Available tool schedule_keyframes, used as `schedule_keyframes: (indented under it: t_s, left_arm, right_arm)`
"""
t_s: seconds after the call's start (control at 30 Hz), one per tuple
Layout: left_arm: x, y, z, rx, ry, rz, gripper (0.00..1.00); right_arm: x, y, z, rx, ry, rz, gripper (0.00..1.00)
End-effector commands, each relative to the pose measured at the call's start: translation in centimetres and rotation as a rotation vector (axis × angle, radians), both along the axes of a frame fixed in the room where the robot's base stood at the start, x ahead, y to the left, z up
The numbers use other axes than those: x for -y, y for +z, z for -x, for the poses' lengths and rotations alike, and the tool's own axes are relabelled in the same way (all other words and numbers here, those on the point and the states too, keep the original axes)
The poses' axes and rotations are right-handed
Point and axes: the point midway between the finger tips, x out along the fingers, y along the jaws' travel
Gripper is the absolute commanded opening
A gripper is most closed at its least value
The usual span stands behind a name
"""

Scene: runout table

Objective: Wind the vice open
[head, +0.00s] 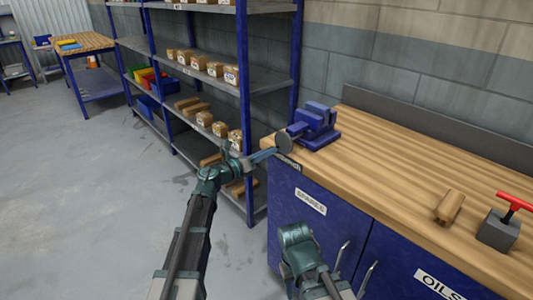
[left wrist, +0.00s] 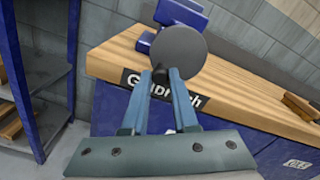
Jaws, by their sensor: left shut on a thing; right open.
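The blue vice (head: 317,122) is mounted on the near left corner of the wooden workbench (head: 380,165). A round dark grey wheel (head: 284,142) faces out from its front, beyond the bench edge. The wheel also shows in the left wrist view (left wrist: 184,56), with part of the vice behind it. My left gripper (head: 268,154) is shut on a small dark knob (left wrist: 159,76) at the wheel's lower left. The gap between the vice jaws cannot be made out. My right gripper (head: 297,238) is low in front of the blue cabinet, away from the vice; its fingertips are unclear.
A wooden block (head: 449,207) and a grey block with a red T-handle (head: 506,222) stand on the bench at right. Blue-framed shelving (head: 243,60) with boxes stands left of the bench. The cabinet doors have handles (head: 342,255). Open floor lies at left.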

Motion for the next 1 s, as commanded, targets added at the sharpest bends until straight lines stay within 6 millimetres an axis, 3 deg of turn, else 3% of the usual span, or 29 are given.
schedule_keyframes:
  t_s: [0.3,0.67,1.0]
  left_arm:
    - [0.5,-0.5,0.5,-0.187,-0.001,0.188,0.00]
    - [0.6,-0.5,0.6,-0.218,0.000,0.218,0.00]
    - [1.1,-0.7,1.2,-0.416,0.001,0.417,0.00]
  right_arm:
    - [0.0,-0.5,0.0,0.000,0.000,0.000,0.50]
    - [0.0,-0.5,0.0,0.000,0.000,0.000,0.50]
    - [0.0,-0.7,0.0,0.000,0.000,0.000,0.50]
